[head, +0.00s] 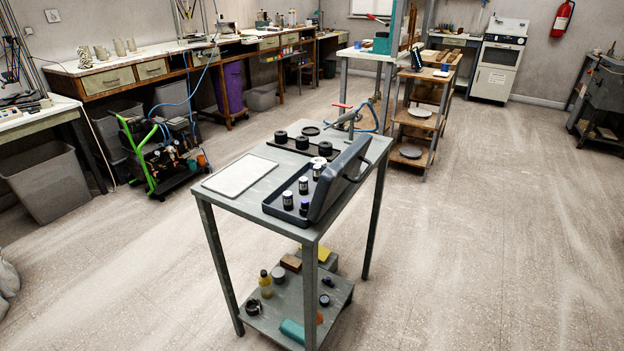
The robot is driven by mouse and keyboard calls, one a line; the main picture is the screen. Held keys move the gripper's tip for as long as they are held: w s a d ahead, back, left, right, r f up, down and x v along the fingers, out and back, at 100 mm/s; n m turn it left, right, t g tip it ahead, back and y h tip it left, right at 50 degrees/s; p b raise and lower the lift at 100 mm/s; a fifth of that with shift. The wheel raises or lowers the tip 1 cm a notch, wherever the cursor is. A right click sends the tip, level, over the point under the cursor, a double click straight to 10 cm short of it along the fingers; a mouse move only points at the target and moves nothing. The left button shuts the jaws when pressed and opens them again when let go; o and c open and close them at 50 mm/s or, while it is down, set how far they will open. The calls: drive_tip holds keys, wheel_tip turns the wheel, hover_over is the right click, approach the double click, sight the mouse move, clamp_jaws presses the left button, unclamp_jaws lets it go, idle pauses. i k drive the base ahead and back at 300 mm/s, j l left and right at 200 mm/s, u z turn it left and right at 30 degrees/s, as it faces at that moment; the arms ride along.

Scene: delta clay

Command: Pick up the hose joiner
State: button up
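I cannot make out a hose joiner for sure. The grey table (213,198) in the middle holds small parts that could include it. An open dark case (279,213) on it holds several small dark cylinders with pale bands, such as one cylinder (287,200). Its lid (340,178) stands tilted up on the right side and may hide part of the inside. Behind it, a dark tray (297,149) holds several black round pieces, such as one ring (281,137). My gripper is not in view.
A pale flat board (240,175) lies on the table's left. A lower shelf (268,318) holds a yellow bottle (265,284) and small items. A green-framed cart (160,160) stands left, before a long workbench (130,75). The floor right of the table is clear.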

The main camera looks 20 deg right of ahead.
sight(317, 169)
drive_tip(key=i+j+z, duration=0.1)
drive_tip(key=z, duration=0.3)
drive_tip(key=j+z, duration=0.5)
drive_tip(key=z, duration=0.25)
drive_tip(key=j+z, duration=0.15)
drive_tip(key=j, duration=0.55)
drive_tip(key=k+j+z, duration=0.15)
drive_tip(key=j, duration=0.5)
drive_tip(key=j+z, duration=0.15)
drive_tip(key=j, duration=0.8)
drive_tip(key=i, duration=0.45)
